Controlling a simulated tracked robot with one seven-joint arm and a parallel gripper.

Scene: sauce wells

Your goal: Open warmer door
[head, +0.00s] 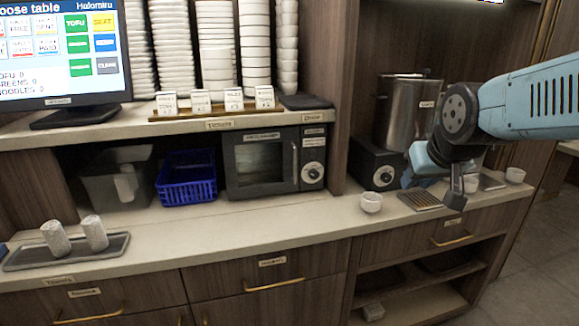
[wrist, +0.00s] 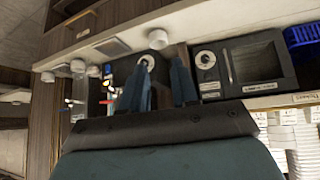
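The warmer (head: 262,165) is a dark box with a glass-fronted door, a vertical handle (head: 295,162) and a dial panel at its right. It sits under the shelf in the head view, and its door looks shut. It also shows, turned over, at the right of the wrist view (wrist: 255,62). My gripper (head: 433,185) is well to the right of the warmer, above the counter, touching nothing that I can see. In the wrist view its two fingers stand apart with an empty gap (wrist: 161,85) between them.
A blue basket (head: 187,178) stands left of the warmer. A white cup (head: 371,202) stands on the counter between the warmer and my gripper. A steel pot (head: 408,112) on a dark burner unit (head: 375,165) is beyond the wood divider (head: 337,90). Counter before the warmer is clear.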

